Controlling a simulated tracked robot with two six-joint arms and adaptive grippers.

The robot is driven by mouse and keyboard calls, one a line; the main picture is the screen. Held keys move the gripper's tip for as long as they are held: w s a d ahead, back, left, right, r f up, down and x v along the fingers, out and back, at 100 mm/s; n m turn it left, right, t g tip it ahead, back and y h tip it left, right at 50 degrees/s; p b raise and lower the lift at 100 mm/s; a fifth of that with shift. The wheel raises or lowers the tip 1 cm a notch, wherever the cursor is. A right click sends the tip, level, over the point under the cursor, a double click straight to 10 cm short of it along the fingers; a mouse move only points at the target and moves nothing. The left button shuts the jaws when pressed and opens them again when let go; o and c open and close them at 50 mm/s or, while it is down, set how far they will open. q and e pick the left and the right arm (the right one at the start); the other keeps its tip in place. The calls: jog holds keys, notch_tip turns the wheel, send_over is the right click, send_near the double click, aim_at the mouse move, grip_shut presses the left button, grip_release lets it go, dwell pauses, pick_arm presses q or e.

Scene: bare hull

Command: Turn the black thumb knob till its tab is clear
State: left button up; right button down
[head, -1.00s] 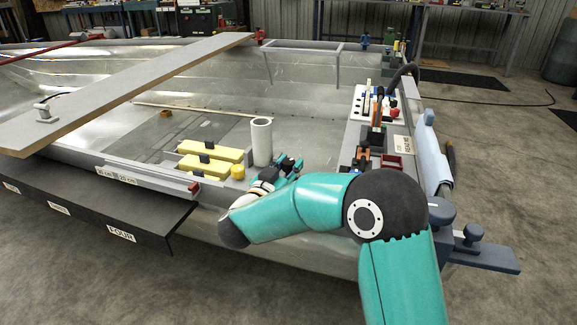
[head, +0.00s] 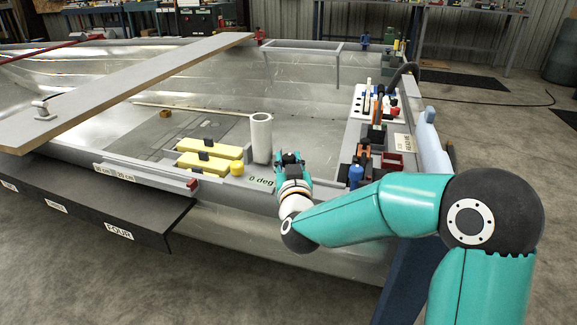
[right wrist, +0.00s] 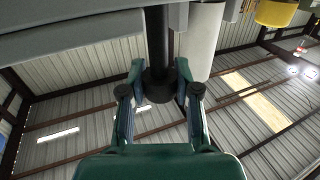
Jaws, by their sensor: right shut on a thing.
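In the right wrist view, a black round knob (right wrist: 158,86) sits on a dark shaft that runs to a grey edge (right wrist: 90,45). My right gripper (right wrist: 159,72) has its fingers on both sides of the knob and is shut on it. In the head view, my right gripper (head: 290,157) is at the hull's near rim, right of the white cylinder, and hides the knob. I cannot make out the knob's tab in either view. My left gripper is not in view.
The white upright cylinder (head: 261,138), yellow blocks (head: 212,160) and a yellow cap (head: 237,168) stand left of my right gripper. A green "0 deg" label (head: 262,182) is on the rim. Bins and tools (head: 378,140) crowd the right side. A long board (head: 120,85) crosses the hull.

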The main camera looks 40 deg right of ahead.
jog(key=shift+n+y, duration=0.3)
jog(key=shift+y, duration=0.2)
jog(key=c, duration=0.8)
grip_release()
jog(key=v, duration=1.2)
jog(key=shift+f, duration=0.25)
jog(key=shift+w, duration=0.1)
